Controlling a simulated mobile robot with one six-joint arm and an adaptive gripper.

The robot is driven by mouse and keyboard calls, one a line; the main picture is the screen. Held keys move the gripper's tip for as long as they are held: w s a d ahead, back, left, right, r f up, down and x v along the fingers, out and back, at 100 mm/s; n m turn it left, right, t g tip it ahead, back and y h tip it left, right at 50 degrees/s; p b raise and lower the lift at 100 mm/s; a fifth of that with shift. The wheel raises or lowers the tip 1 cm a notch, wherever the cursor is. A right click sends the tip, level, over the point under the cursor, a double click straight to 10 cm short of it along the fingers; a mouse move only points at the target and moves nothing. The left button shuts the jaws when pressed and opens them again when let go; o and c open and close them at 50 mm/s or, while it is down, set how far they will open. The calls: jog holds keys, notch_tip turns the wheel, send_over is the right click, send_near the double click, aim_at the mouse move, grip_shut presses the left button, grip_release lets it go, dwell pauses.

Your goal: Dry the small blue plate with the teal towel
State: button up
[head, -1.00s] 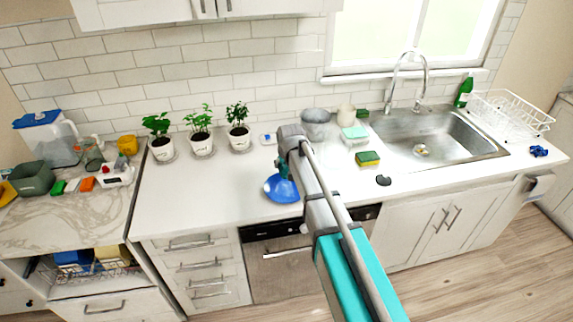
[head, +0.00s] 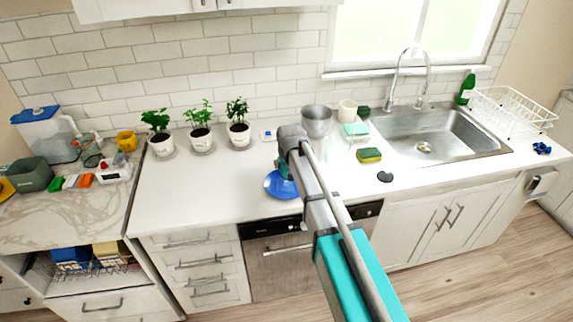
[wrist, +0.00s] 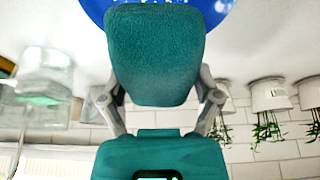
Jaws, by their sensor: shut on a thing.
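The small blue plate (head: 273,187) lies on the white counter in front of the potted plants, partly hidden by my arm. In the wrist view its blue rim (wrist: 92,8) shows at the top edge. My gripper (wrist: 159,92) is shut on the teal towel (wrist: 155,50), whose folded bulk hides the fingertips and much of the plate. In the head view a bit of the towel (head: 284,170) shows over the plate's back part. The towel overlaps the plate in both views; I cannot tell whether they touch.
Three potted plants (head: 201,138) stand at the back left. A grey bucket (head: 317,121), a yellow-green sponge (head: 369,155) and a dark round thing (head: 385,177) are right of my arm, before the sink (head: 437,136). The counter left of the plate is clear.

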aim_at(285, 180)
jog(key=shift+f+b, duration=2.85)
jog(key=shift+f, duration=0.25)
jog(key=shift+f+b, duration=0.8)
jog(key=shift+w+a+r, duration=0.15)
jog(key=shift+w+a, duration=0.05)
jog(key=shift+w, duration=0.2)
jog(key=shift+w, duration=0.15)
jog(key=shift+w+a, duration=0.1)
jog(key=shift+w, duration=0.35)
jog(key=shift+s, duration=0.2)
